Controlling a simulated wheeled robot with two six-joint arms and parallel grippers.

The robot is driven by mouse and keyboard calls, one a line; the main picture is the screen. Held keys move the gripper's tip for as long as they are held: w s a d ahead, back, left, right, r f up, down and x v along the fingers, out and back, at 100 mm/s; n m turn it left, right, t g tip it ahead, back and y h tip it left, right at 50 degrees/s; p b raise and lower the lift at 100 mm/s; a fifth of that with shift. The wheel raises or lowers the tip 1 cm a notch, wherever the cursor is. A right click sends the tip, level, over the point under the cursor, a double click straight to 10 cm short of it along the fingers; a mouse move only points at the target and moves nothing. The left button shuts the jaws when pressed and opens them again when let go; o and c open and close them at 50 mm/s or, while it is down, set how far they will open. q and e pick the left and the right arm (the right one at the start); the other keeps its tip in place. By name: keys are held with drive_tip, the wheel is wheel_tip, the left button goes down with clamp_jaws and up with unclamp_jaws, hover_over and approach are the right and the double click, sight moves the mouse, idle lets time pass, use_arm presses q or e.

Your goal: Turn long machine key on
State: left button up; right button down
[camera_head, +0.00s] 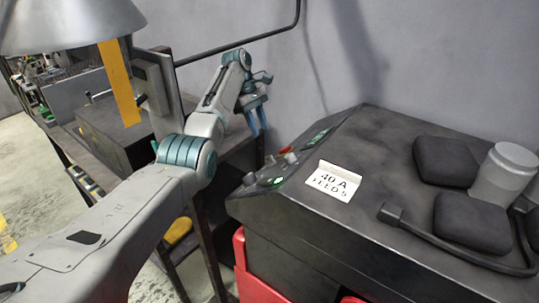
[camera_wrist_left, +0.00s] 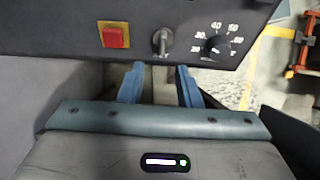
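The machine's control panel (camera_wrist_left: 185,35) fills the top of the left wrist view. On it, a grey metal key (camera_wrist_left: 162,42) points roughly up and down, between a red button (camera_wrist_left: 115,35) and a black dial. My left gripper (camera_wrist_left: 160,84) has its two blue fingers apart, just below the key in this view. A narrow grey strip shows between the fingers; I cannot tell what it is. No finger visibly touches the key. In the head view my left gripper (camera_head: 257,122) hangs above and left of the panel (camera_head: 285,162). The key is too small to make out surely there.
The black dial (camera_wrist_left: 218,45) with white numbers sits beside the key. The dark machine (camera_head: 390,160) carries a "40 A" label (camera_head: 333,181), black pads and a curved handle. A workbench (camera_head: 110,130) stands behind my left arm. Red boxes (camera_head: 262,285) are under the machine.

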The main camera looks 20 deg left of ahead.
sight(270, 161)
use_arm(q)
drive_tip(key=p+x, duration=0.1)
drive_tip(key=x, duration=0.3)
drive_tip(key=p+x, duration=0.2)
drive_tip(key=x, duration=0.3)
drive_tip(key=shift+s+d, duration=0.1)
drive_tip(key=shift+s, duration=0.15)
drive_tip(key=shift+s+d+f, duration=0.1)
drive_tip(key=shift+s+f, duration=0.05)
drive_tip(key=shift+f, duration=0.05)
clamp_jaws()
